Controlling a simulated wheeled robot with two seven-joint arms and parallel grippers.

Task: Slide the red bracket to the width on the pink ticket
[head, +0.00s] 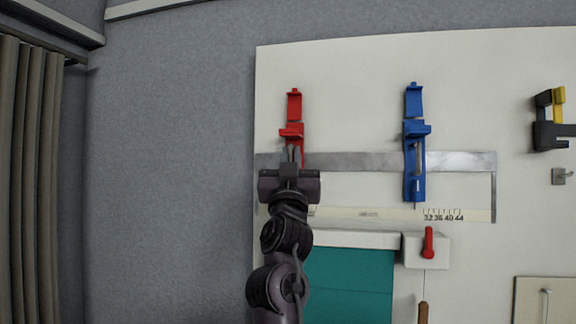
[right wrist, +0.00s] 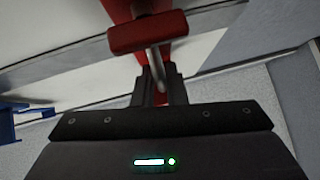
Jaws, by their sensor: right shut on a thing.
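The red bracket (head: 294,106) sits on the metal rail (head: 350,161) near its left end, on a pale board. In the right wrist view the red bracket (right wrist: 147,36) fills the top centre, with a thin metal rod running down from it. My right gripper (head: 291,156) is at the bracket's lower part. Its fingers (right wrist: 157,88) are closed around that rod, and they hide part of the bracket. A blue bracket (head: 414,132) sits on the same rail to the right. I see no pink ticket. My left gripper is not in view.
A number scale (head: 443,215) reading 32 to 44 runs under the rail by the blue bracket. Below it are a red lever (head: 429,243) and a teal panel (head: 349,284). A black and yellow clamp (head: 551,122) hangs at right. The rail between the brackets is clear.

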